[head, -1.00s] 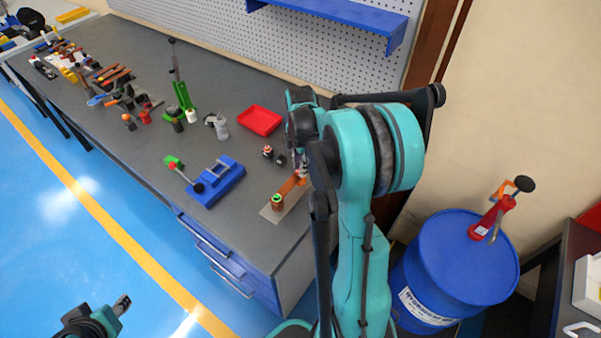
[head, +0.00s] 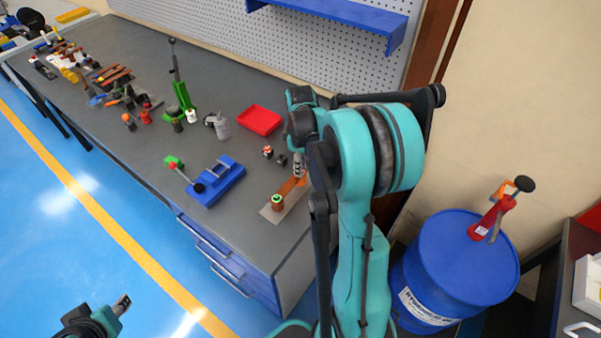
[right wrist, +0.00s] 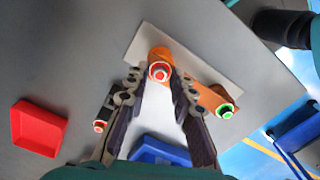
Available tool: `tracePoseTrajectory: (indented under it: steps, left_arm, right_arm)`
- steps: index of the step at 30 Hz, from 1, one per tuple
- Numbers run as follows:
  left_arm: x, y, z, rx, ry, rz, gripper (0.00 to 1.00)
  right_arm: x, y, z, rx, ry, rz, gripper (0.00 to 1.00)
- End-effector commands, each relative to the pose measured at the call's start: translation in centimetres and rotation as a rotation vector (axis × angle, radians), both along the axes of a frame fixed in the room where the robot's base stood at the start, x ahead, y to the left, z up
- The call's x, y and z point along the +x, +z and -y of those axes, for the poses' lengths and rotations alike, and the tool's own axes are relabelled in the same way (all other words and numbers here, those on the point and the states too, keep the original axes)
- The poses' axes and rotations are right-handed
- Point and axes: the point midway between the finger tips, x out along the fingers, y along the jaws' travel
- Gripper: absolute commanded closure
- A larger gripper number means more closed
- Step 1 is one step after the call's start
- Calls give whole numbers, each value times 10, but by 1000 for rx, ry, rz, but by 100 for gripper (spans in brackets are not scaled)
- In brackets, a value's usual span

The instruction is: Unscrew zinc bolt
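An orange, copper-coloured bar lies on a pale plate (head: 270,213) on the bench. A green-ringed bolt head (head: 277,200) tops its near end; it also shows in the right wrist view (right wrist: 226,111). A red-ringed bolt head (right wrist: 158,71) tops an orange post at the other end. I cannot tell by colour which bolt is zinc. My right gripper (right wrist: 157,76) is open, its fingers on either side of the red-ringed head with small gaps. In the head view it (head: 298,168) hides that end. My left gripper (head: 122,303) hangs over the floor; its opening is unclear.
A blue bender (head: 215,182) stands left of the plate. A red tray (head: 260,120) and a small red-ringed part (right wrist: 99,126) lie nearby. Several tools crowd the bench's far left. A blue drum (head: 455,265) stands right of my right arm. The bench front is clear.

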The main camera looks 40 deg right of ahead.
Motion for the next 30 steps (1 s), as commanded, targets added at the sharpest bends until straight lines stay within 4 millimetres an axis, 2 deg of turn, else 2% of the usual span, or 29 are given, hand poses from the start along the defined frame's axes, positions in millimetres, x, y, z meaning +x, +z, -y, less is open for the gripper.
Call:
tracePoseTrajectory:
  steps: [8,19,30]
  left_arm:
    - [0,0,0,0,0,0,60]
    - [0,0,0,0,0,0,60]
    - [0,0,0,0,0,0,60]
  right_arm:
    - [0,0,0,0,-14,0,76]
    - [0,0,0,0,-468,0,76]
    - [0,0,0,0,-519,0,76]
